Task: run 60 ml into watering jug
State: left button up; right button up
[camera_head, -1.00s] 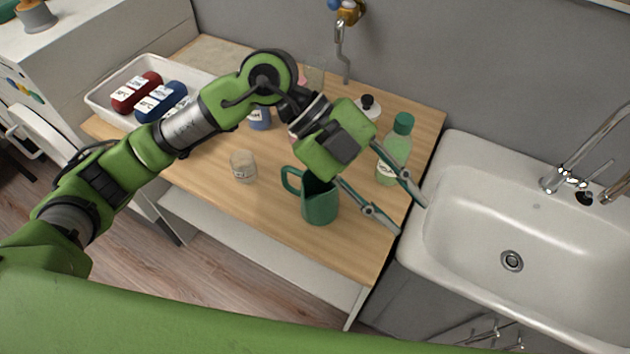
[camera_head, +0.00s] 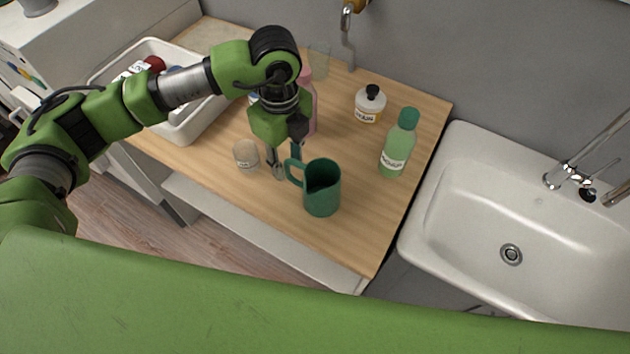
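The dark green jug (camera_head: 322,190) stands upright on the wooden worktop, its handle facing left. My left gripper (camera_head: 287,168) points down just left of the jug, with its fingers apart beside the handle. I cannot tell whether the fingers touch or straddle the handle. A small clear cup with a label (camera_head: 247,156) stands just left of the gripper. A wall tap (camera_head: 347,22) hangs at the back of the worktop. My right gripper is out of view.
A green bottle (camera_head: 397,148) and a white black-capped bottle (camera_head: 370,106) stand right of the jug. A pink bottle (camera_head: 308,105) is partly behind my gripper, with a clear glass (camera_head: 319,62) behind it. A white tray (camera_head: 185,127) is left; a sink (camera_head: 460,215) is right.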

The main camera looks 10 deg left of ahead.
aim_at(288, 176)
pick_arm(q)
jog(key=shift+f+p, duration=0.45)
jog(key=shift+f, duration=0.1)
notch_tip(288, 176, down, 4)
jog(key=shift+a+r+p, duration=0.1)
jog(key=shift+r+p, duration=0.15)
jog(key=shift+p, duration=0.65)
jog(key=shift+f, duration=0.5)
grip_shut()
